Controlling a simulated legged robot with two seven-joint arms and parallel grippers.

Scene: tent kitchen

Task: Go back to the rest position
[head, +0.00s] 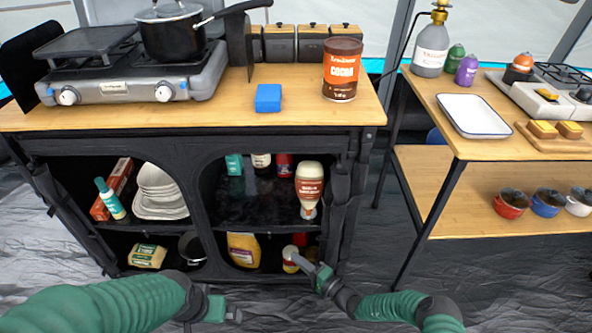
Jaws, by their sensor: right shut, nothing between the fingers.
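My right gripper (305,264) is in front of the lower right opening of the black cabinet (195,145). It is shut, and its tips are close to a small cream-topped jar (290,259) on the bottom shelf. I cannot tell whether they touch it. My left gripper (234,315) is low in the view, in front of the cabinet, near the bottom edge. Its fingers are small and partly dark, so whether they are open is unclear.
The cabinet top holds a stove (135,80) with a pot (170,32), a blue block (268,98) and a cocoa tin (342,70). A sauce bottle (309,190) stands on the upper shelf. A wooden table (435,90) with a white tray (473,115) stands right. Floor shows between them.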

